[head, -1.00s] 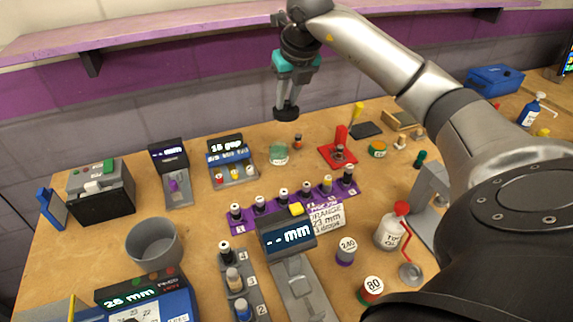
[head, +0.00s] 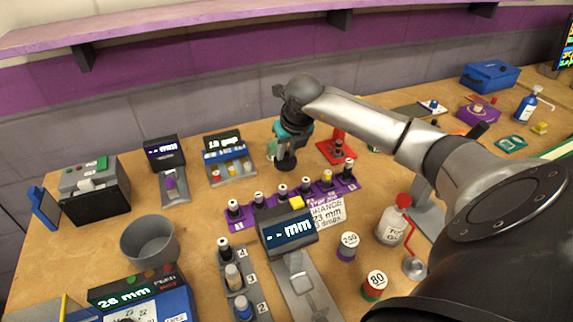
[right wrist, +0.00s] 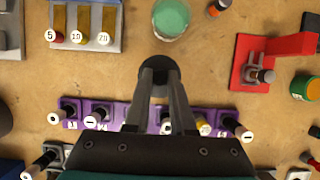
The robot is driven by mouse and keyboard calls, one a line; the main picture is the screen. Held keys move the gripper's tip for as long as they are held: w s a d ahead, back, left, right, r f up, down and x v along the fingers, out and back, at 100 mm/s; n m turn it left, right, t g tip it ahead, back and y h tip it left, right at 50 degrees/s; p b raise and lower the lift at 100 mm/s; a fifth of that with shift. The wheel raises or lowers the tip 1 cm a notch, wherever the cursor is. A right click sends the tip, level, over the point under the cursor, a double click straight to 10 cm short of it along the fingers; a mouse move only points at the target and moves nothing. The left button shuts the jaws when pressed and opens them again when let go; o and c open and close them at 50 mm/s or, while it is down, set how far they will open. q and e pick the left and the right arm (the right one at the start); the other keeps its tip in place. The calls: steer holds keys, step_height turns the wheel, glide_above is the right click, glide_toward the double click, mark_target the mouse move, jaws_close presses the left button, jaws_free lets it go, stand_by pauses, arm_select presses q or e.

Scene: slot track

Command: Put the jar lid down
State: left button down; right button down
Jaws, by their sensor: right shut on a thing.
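The jar lid (head: 285,165) is a dark round disc. My right gripper (head: 287,152) is shut on it, pointing down, just behind the purple slot track (head: 290,203). In the right wrist view the lid (right wrist: 157,70) sits at the fingertips, between the green-topped jar (right wrist: 171,17) and the purple track. The jar (head: 272,150) is partly hidden by my gripper in the head view. I cannot tell whether the lid touches the table. My left gripper is not in view.
A red stand (head: 337,150) is right of the gripper. A display unit with several coloured pegs (head: 230,160) is to its left. Pegs stand upright in the purple track just in front. Bare wood (right wrist: 120,82) lies left of the lid in the wrist view.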

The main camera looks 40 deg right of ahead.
mark_target(287, 162)
steer(key=shift+f, duration=2.1)
steer(key=shift+b, duration=0.3)
steer(key=shift+f, duration=0.2)
steer(key=c, duration=0.8)
jaws_free()
steer(key=shift+o, duration=0.2)
steer(key=shift+r, duration=0.15)
steer(key=shift+r, duration=0.3)
steer(key=p+v, duration=0.1)
steer(key=v, duration=1)
steer(key=shift+r+p, duration=0.3)
steer(key=shift+p, duration=0.1)
steer(key=shift+s, duration=0.15)
